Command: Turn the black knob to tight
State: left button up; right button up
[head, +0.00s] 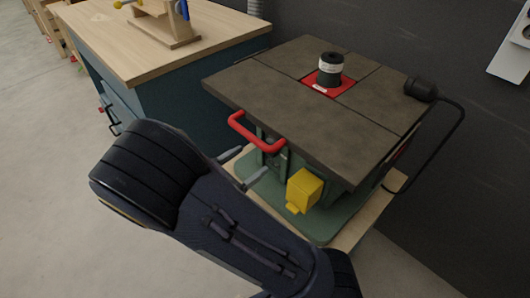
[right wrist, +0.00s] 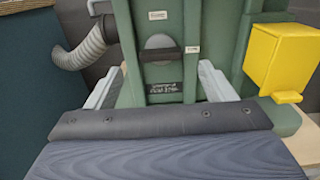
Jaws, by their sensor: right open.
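The black knob (right wrist: 160,54) is on the green front of the machine in the right wrist view. My right gripper (head: 253,160) is open in front of the machine, below the red handle. In the right wrist view its two grey fingers (right wrist: 161,72) point at the green front, one to each side of the knob and lower in the picture. Nothing is between them, and they look apart from the knob. My left gripper is not in view.
The machine's dark tabletop (head: 290,116) overhangs the front. A red handle (head: 256,133) sticks out under its edge. A yellow box (head: 304,188) is right of the fingers. A grey hose (right wrist: 86,48) is at the left. A wooden workbench (head: 125,50) stands to the left.

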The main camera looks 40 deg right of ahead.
jog(key=d, duration=0.6)
jog(key=shift+w+b, duration=0.2)
jog(key=shift+b, duration=0.2)
jog(key=shift+c, duration=0.5)
jog(key=c, duration=0.9)
jog(key=shift+f+n+p, duration=0.1)
jog(key=shift+n+p, duration=8.8)
jog(key=shift+p, duration=0.8)
